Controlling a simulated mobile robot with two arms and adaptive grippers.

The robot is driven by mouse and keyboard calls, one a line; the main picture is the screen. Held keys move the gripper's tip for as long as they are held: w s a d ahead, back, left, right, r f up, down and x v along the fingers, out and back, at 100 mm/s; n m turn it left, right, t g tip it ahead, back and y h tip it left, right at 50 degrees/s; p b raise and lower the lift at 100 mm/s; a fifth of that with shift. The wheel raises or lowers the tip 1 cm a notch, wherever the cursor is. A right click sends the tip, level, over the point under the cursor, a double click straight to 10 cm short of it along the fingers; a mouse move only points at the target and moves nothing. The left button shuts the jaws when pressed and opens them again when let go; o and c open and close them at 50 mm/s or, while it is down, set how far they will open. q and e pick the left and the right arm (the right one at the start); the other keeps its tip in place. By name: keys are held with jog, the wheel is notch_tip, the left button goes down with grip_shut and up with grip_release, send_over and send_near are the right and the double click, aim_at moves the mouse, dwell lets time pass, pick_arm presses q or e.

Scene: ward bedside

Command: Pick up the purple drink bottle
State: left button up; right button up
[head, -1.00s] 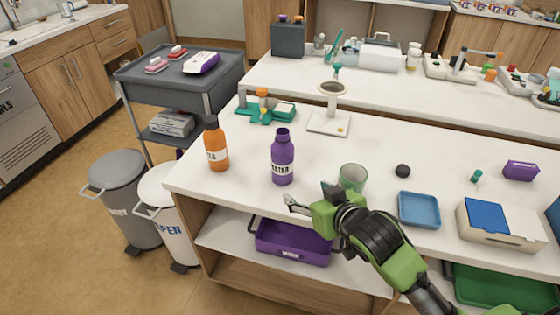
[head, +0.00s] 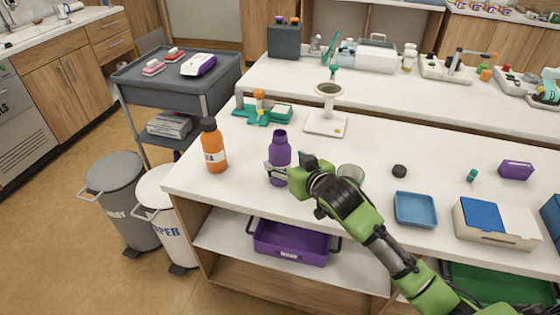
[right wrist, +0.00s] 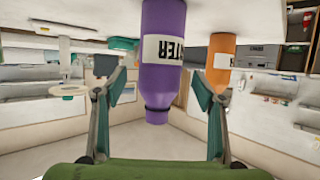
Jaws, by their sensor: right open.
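The purple drink bottle (head: 280,148) stands upright on the white counter, with a white label. My right gripper (head: 285,170) is at the bottle's lower half, partly covering its label in the head view. In the right wrist view, which is upside down, the purple bottle (right wrist: 163,60) shows between the two spread fingers of the right gripper (right wrist: 158,85). The fingers are apart from the bottle's sides there, and the gripper is open. My left gripper is not in view.
An orange bottle (head: 214,146) stands left of the purple one. A greenish cup (head: 351,173) is close behind my right gripper, partly hidden. A white stand with a round top (head: 328,110) is behind. A blue tray (head: 415,210) lies to the right.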

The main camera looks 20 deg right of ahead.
jog(key=shift+r+p+x, duration=0.15)
jog(key=shift+x, duration=1)
jog(key=shift+r+p+x, duration=0.1)
jog(key=shift+p+x, duration=0.05)
jog(key=shift+x, duration=1)
jog(key=c, duration=1.4)
jog(key=shift+w+r, duration=0.1)
jog(key=shift+c, duration=0.2)
jog(key=shift+r, duration=0.2)
